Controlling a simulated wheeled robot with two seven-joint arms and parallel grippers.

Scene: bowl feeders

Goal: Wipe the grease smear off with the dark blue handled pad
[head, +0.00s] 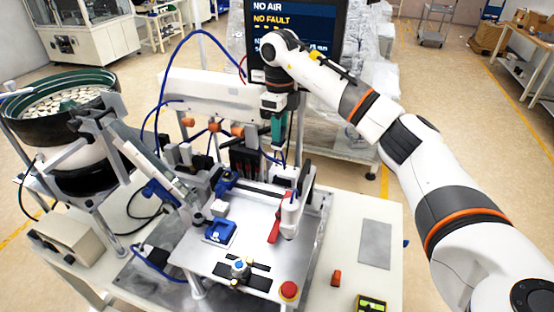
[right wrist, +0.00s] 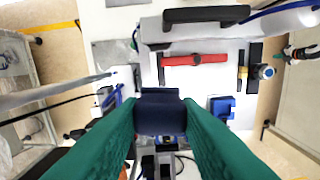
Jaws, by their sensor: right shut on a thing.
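My right gripper (head: 278,138) is raised over the back of the machine on the workbench, its green fingers pointing down. In the right wrist view the green fingers (right wrist: 160,118) are shut on the dark blue handled pad (right wrist: 160,98), which hangs between the fingertips. In the head view I cannot make the pad out clearly against the dark parts behind. I cannot make out a grease smear in either view. My left gripper is not in view.
A bowl feeder (head: 58,115) stands left; a monitor (head: 300,25) stands behind.

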